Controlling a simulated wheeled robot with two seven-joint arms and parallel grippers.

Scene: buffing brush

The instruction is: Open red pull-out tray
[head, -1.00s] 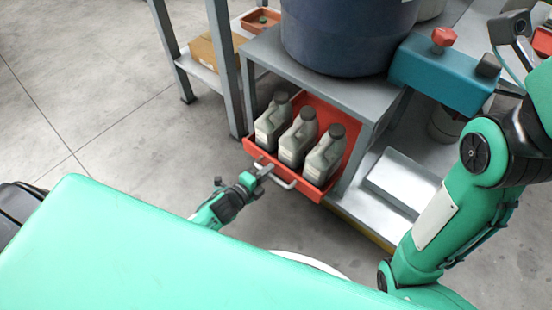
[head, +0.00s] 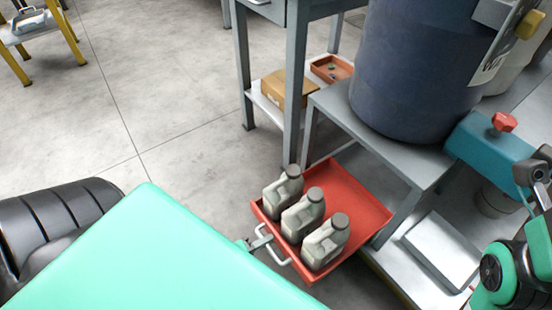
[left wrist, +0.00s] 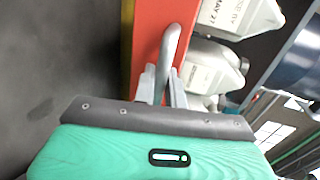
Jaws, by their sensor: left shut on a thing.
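The red pull-out tray (head: 364,204) is drawn well out from under the grey bench, with its bare rear part in view. Three grey-green bottles (head: 325,242) stand in its front part. A light metal handle (head: 278,256) runs along its front. My left gripper (head: 258,240) is at the left part of that handle. In the left wrist view my left gripper (left wrist: 162,88) has its two fingers closed around the handle bar (left wrist: 172,45), with the red tray front (left wrist: 148,30) just beyond. My right gripper is not in view.
A big dark blue drum (head: 410,70) stands on the grey bench (head: 345,107). A teal box with a red knob (head: 503,121) is right of it. A cardboard box (head: 290,92) sits on a low shelf behind. The floor (head: 180,130) to the left is clear.

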